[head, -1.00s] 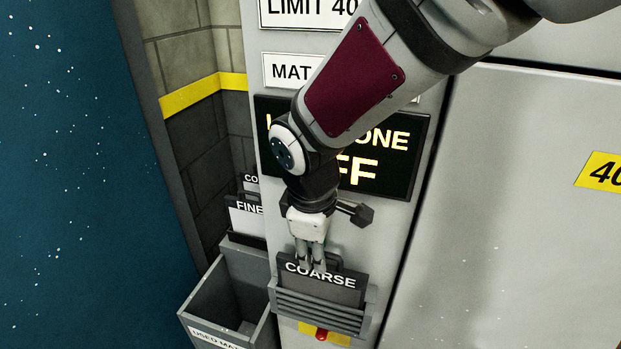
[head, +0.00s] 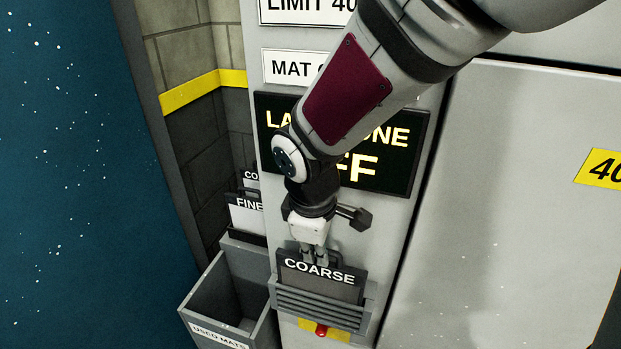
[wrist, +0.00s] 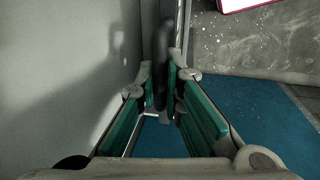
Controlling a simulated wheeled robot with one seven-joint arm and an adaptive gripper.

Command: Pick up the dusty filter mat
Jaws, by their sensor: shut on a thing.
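The filter mat (head: 322,287) is a dark grey panel with a black top edge lettered COARSE, in the head view. Its lower part is hidden in a louvred grey holder (head: 318,311) on the cabinet front. My gripper (head: 315,260) is above it, fingers pointing down, shut on the mat's handle at the top edge. In the wrist view the dark handle (wrist: 161,65) stands between the green finger pads. The fingertips are partly hidden in the head view, and I cannot make out dust on the mat.
A grey open bin (head: 228,300) labelled USED MATS stands left of the holder. Behind it is a rack with a mat marked FINE (head: 246,215). A red knob (head: 321,330) sits under the holder. A dark sign (head: 410,150) is behind my arm.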

